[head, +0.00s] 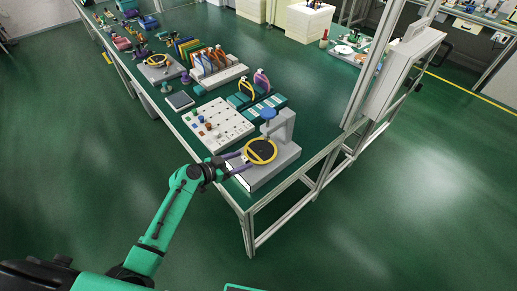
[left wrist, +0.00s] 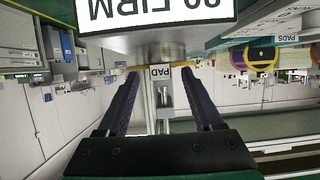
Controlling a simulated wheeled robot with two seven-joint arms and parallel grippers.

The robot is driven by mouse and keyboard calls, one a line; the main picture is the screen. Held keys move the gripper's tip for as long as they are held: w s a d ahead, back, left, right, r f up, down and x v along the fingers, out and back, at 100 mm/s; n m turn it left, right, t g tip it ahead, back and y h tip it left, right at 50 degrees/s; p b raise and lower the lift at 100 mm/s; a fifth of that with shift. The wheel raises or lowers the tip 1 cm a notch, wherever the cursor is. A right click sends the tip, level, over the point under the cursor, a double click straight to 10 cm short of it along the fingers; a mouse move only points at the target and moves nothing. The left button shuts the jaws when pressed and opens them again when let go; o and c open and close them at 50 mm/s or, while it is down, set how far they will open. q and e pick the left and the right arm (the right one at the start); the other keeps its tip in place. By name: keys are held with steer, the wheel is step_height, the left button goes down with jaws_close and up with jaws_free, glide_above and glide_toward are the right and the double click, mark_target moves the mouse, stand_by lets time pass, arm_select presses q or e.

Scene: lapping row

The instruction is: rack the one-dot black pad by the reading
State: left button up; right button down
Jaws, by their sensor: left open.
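A black round pad with a yellow rim (head: 261,151) lies flat on the grey gauge stand (head: 285,158), below its blue round top (head: 268,113). I cannot make out any dots on it. My left gripper (head: 236,162) is open at the pad's left side. In the left wrist view, which is upside down, the open fingers (left wrist: 161,98) stand either side of a small tab marked PAD (left wrist: 161,72). My right gripper is not in view.
A white board with coloured knobs (head: 217,125) lies left of the stand. Behind it are a grey rack of coloured upright boards (head: 222,76) and a dark flat box (head: 180,100). The table's front edge is close to the stand. A metal post rises at the right.

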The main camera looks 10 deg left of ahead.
arm_select(q)
steer(key=shift+w+f, duration=0.1)
steer(key=shift+f, duration=0.05)
steer(key=c, duration=1)
jaws_close()
steer(key=shift+r, duration=0.35)
steer(key=shift+s+a+r+b, duration=0.2)
steer(key=shift+r+b, duration=0.15)
steer(key=shift+r, duration=0.3)
steer(key=shift+s+a+r+b, duration=0.15)
steer(key=shift+r+b, duration=0.2)
steer(key=shift+r, duration=0.25)
steer(key=s+a+b, duration=0.6)
steer(key=s+a, duration=0.4)
steer(key=s, duration=0.3)
steer(key=shift+s+a+r, duration=0.15)
steer(key=shift+a+r, duration=0.1)
steer(key=shift+a, duration=0.15)
